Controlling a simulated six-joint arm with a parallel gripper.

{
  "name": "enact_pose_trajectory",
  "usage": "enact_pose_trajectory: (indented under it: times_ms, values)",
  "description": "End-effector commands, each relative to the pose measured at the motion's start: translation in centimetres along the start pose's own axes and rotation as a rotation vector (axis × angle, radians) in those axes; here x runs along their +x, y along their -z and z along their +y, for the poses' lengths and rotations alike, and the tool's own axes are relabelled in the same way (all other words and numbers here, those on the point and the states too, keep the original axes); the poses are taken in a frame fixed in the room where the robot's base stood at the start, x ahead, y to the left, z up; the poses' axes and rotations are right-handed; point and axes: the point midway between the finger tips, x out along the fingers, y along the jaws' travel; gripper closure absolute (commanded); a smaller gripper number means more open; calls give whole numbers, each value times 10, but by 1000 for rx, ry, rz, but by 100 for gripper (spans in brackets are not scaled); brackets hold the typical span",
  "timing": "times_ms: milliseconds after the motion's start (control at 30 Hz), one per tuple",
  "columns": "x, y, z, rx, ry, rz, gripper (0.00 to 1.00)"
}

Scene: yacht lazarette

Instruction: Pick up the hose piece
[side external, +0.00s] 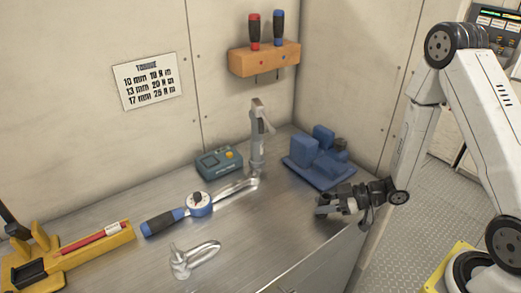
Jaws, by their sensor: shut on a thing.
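My gripper (328,204) is low over the right front edge of the metal worktop, reaching in from the right and pointing left. Its jaws are shut on a small dark thing, which I take to be the hose piece. The fingers mostly hide it, and its dark colour blends with them, so its outline is unclear. I cannot tell if it touches the worktop. Just behind the gripper stands a blue fixture (312,171) with upright blocks and a small dark part at its right end.
A grey-green box (218,162), an upright metal fitting (258,135), a blue-handled torque wrench (163,222), a metal shackle-like part (194,259) and a yellow tray (94,242) with a red marker occupy the worktop (265,231). A wooden rack (263,60) with screwdrivers hangs on the wall.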

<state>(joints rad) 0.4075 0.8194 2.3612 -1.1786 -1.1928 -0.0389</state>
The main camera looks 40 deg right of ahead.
Motion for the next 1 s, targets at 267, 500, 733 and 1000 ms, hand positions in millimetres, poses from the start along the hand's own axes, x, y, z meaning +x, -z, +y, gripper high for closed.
enact_pose_trajectory:
  times_ms: [267, 500, 733, 1000]
  values:
    - [-5, 13, 0, -3, 0, 0, 100]
    - [-14, 34, 0, -3, -1, 2, 100]
    - [-24, 58, 0, -4, -1, 2, 100]
    - [-33, 80, 0, -2, -1, 1, 100]
